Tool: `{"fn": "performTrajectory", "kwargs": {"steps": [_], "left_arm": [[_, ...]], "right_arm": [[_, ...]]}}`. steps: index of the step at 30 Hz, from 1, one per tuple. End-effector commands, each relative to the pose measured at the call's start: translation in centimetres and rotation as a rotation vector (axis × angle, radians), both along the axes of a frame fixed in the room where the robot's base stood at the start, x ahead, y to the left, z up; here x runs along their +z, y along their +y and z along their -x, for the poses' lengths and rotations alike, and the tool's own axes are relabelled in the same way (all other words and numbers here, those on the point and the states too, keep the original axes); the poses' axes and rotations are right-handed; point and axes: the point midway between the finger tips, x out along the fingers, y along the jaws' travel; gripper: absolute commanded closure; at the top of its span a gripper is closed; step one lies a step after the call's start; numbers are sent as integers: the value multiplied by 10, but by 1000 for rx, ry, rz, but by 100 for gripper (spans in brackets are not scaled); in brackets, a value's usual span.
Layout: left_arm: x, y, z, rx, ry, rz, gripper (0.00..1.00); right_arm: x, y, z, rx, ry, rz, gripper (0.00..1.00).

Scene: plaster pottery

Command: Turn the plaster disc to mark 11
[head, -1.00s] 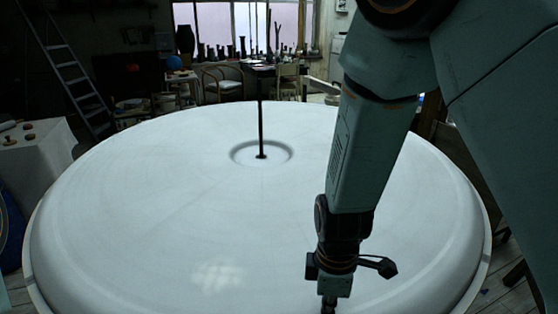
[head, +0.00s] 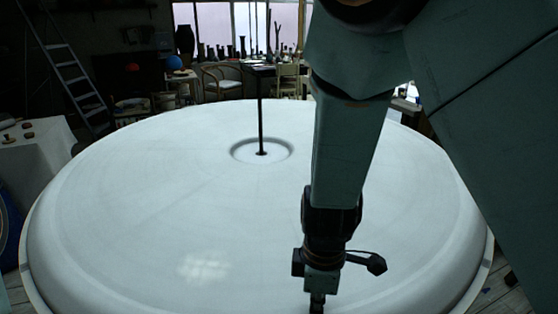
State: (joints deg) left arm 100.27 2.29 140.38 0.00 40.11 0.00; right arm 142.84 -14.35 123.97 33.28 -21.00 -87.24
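The large white plaster disc (head: 150,190) fills most of the head view. A thin dark rod (head: 261,125) stands upright in the round recess at its middle. My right arm comes in from the right and reaches down over the near right part of the disc. My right gripper (head: 317,305) is at the bottom edge of the picture, mostly cut off, so its fingers and any contact with the disc cannot be made out. I see no numbered marks on the disc. My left gripper is not in view.
A pale rim (head: 28,270) runs around the disc. A cloth-covered table (head: 35,160) with small items stands at the left, and a ladder (head: 75,80) leans behind it. Chairs (head: 220,80) and a table with dark vases stand at the back by the window.

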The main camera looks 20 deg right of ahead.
Motion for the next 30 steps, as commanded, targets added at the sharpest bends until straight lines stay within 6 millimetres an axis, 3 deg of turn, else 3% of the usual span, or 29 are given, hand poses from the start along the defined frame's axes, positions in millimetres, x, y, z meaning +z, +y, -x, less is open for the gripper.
{"fn": "performTrajectory", "kwargs": {"steps": [16, 30], "left_arm": [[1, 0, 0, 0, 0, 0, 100], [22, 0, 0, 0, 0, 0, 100]], "right_arm": [[0, 0, 3, -1, 9, -1, 100], [25, 0, 1, -1, 4, -1, 100]]}}
